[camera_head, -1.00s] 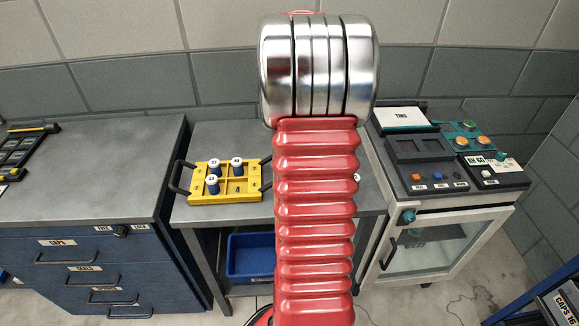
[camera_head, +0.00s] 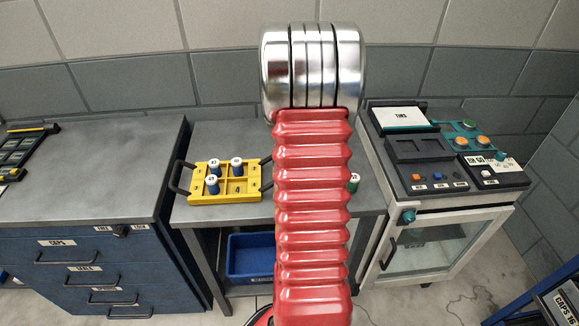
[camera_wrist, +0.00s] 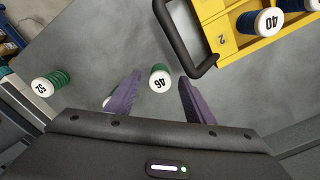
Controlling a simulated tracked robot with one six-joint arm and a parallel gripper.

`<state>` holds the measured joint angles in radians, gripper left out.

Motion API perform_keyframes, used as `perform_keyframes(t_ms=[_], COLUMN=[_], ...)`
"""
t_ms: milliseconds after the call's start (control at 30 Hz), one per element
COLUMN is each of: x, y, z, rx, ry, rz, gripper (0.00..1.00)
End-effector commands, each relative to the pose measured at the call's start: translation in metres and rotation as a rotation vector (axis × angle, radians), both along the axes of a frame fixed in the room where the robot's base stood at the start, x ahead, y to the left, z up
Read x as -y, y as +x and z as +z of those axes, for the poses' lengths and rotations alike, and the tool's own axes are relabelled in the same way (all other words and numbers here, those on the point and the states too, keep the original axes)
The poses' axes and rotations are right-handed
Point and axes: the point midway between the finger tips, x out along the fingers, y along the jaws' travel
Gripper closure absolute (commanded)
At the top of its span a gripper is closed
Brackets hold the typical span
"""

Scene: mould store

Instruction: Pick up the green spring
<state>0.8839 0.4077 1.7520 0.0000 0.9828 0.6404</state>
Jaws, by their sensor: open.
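In the wrist view, a green spring (camera_wrist: 154,70) with a white numbered cap shows between the tips of my open gripper (camera_wrist: 160,78). Its purple fingers stand on either side of the spring with gaps; whether they are level with it is unclear. A second green spring (camera_wrist: 58,78) with a white cap is at the left. A third capped piece (camera_wrist: 107,101) is mostly hidden behind the left finger. In the head view, a green spring (camera_head: 353,184) shows just right of my red arm. My arm hides the gripper and the bench around it.
A yellow tray (camera_head: 227,188) with black handles holds several blue springs; its near handle (camera_wrist: 186,47) is close to my right finger. A blue bin (camera_head: 250,255) sits below the grey bench (camera_head: 205,215). A control console (camera_head: 425,180) stands at right.

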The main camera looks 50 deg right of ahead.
Motion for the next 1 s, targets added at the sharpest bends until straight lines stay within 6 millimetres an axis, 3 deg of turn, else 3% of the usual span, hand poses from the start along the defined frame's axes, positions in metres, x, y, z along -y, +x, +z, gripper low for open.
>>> perform_keyframes(t_ms=[200,700,1000], x=[-0.0001,-0.0003,-0.0004], y=[0.0000,0.0003,0.0005], z=[-0.0161,-0.0159,-0.0159], rx=[0.000,0.001,0.001], ry=[-0.001,-0.001,-0.001], rz=[0.000,0.001,0.001], gripper=[0.51,0.51,0.72])
